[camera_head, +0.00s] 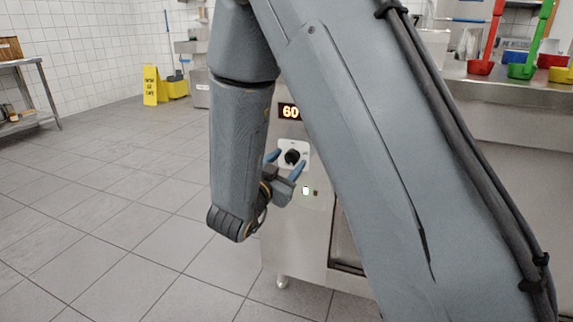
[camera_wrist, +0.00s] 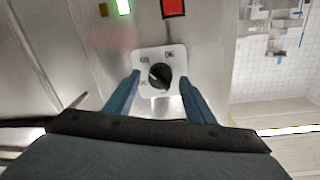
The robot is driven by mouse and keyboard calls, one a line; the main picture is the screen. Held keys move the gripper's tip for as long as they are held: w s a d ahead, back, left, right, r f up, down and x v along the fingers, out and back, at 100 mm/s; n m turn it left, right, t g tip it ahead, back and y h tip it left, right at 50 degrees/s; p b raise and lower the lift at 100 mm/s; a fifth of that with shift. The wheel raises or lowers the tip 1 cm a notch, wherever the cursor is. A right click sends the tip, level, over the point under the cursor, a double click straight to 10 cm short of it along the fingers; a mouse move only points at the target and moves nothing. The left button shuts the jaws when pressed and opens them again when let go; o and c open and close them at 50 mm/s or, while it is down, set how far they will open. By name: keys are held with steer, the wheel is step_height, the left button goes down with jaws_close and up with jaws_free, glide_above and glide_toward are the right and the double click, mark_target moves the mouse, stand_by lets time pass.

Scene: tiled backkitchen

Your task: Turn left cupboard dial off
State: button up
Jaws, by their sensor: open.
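The dial (camera_head: 292,157) is a round black knob on a white square plate on the steel cupboard front, below an orange display (camera_head: 290,112) that reads 60. In the wrist view the dial (camera_wrist: 160,76) sits at the upper middle, with small marks on its plate that I cannot read. My gripper (camera_head: 286,160) is open, with its blue fingers on either side of the dial. In the wrist view the fingers of my gripper (camera_wrist: 160,84) reach the plate's sides, with gaps between them and the knob. I cannot tell whether the fingertips touch the plate.
A small lit indicator (camera_head: 306,190) is below the dial. A steel counter (camera_head: 520,97) with red, green and yellow utensils is at the right. A yellow floor sign (camera_head: 151,86) stands at the back. A side table (camera_head: 38,75) is at the far left; the tiled floor between is clear.

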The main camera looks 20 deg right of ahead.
steer(key=c, duration=1)
steer(key=shift+c, duration=0.2)
